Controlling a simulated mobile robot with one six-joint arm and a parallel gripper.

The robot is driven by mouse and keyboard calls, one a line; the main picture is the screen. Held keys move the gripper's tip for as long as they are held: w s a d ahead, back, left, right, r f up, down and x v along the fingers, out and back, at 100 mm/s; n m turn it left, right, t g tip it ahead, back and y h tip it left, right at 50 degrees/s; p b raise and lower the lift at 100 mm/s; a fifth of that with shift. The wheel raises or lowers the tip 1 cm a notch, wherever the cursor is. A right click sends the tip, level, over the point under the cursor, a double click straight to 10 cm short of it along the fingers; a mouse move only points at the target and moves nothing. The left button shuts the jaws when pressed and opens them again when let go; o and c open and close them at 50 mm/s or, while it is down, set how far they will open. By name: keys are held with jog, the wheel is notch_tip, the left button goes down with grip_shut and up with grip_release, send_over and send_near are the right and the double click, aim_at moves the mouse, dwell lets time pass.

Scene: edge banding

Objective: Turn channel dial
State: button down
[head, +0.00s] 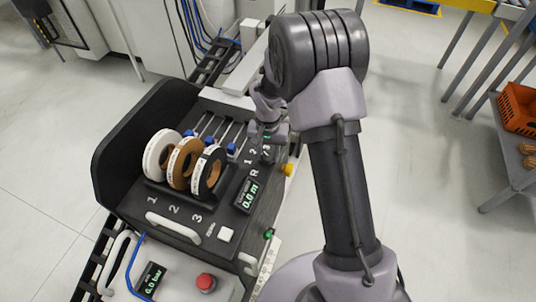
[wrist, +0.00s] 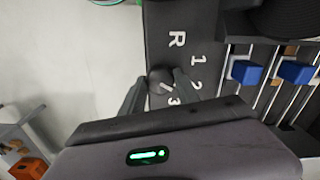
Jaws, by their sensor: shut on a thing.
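The channel dial (wrist: 160,82) is a dark round knob with a light pointer line, seen in the wrist view on a black panel marked R, 1, 2 and 3. The pointer slants between the 1-2 side and the opposite lower side; its exact setting is hard to tell. My gripper (wrist: 161,88) is shut on the dial, one finger at each side. In the head view my gripper (head: 268,140) reaches down to the panel's right end, and the dial is mostly hidden there.
White, brown and black band rolls (head: 185,162) stand in numbered slots on the black machine (head: 150,200). Blue blocks (wrist: 247,73) sit on rails beside the dial. A display (head: 249,195) reads 0.0 m. A red button (head: 205,281) and orange crate (head: 519,108) stand apart.

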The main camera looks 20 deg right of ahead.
aim_at(268, 156)
jog(key=m+b, duration=0.1)
jog(key=m, duration=0.5)
jog(key=shift+m+b, duration=0.35)
jog(key=shift+m, duration=0.05)
dwell(0.4)
jog(key=c, duration=0.9)
grip_release()
notch_tip(268, 156, up, 17)
jog(key=p, duration=0.6)
jog(key=shift+r, duration=0.2)
